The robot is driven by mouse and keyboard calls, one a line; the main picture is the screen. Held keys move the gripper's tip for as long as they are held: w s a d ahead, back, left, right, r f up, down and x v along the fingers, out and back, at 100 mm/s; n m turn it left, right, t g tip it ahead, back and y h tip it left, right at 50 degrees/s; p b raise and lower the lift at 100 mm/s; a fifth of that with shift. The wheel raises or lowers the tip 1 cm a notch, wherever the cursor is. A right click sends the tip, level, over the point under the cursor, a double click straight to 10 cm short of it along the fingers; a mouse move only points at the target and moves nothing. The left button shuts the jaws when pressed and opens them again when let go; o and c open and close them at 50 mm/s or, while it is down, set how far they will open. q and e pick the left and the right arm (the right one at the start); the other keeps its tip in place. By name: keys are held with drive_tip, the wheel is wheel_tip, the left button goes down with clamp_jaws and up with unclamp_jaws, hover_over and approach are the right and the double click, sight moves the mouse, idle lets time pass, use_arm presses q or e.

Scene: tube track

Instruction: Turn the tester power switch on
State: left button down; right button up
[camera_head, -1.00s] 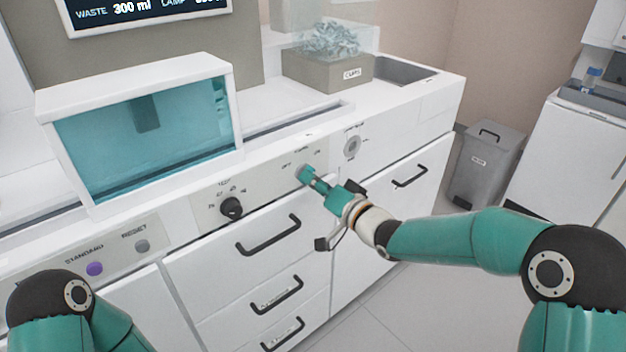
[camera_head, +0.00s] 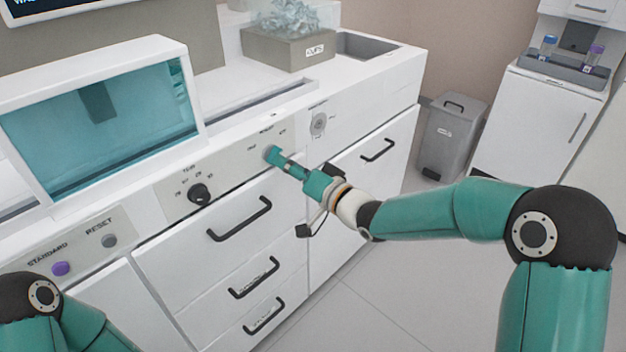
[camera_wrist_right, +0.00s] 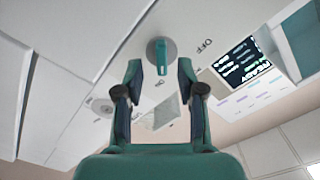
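The power switch (camera_wrist_right: 161,54) shows in the right wrist view as a teal lever on a round grey base, on a white panel. An OFF label is at its right, and what looks like ON is below it. My right gripper (camera_wrist_right: 160,76) is open, one finger on each side just short of the lever. I see no contact. In the head view my right gripper (camera_head: 286,163) reaches the cabinet's control panel under the OFF and ON labels and mostly hides the switch. My left gripper is out of view; only part of that arm shows at lower left.
On the same front are a black knob (camera_head: 199,194), a round keyed fitting (camera_head: 319,124), a purple STANDARD button (camera_head: 61,268) and a grey RESET button (camera_head: 109,241). Drawer handles (camera_head: 240,220) stick out below. A grey bin (camera_head: 453,140) stands right. The floor ahead is clear.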

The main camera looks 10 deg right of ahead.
drive_tip(key=v, duration=0.9)
drive_tip(key=shift+s, duration=0.15)
drive_tip(key=shift+d, duration=0.15)
drive_tip(key=s+f+m+g+h, duration=0.2)
drive_tip(key=s+f+g, duration=0.15)
drive_tip(key=f, duration=1.05)
drive_tip(key=s+f+m+g+h, duration=0.25)
drive_tip(key=s+f, duration=0.25)
drive_tip(key=f, duration=1)
drive_tip(key=s+f+n+g+h, duration=0.15)
drive_tip(key=s+f+g, duration=0.3)
drive_tip(key=s, duration=0.45)
drive_tip(key=s+f+n+g, duration=0.35)
drive_tip(key=s+f, duration=0.25)
drive_tip(key=s, duration=0.3)
wheel_tip(320, 180, up, 21)
drive_tip(key=p, duration=2.1)
drive_tip(key=shift+d+p, duration=0.3)
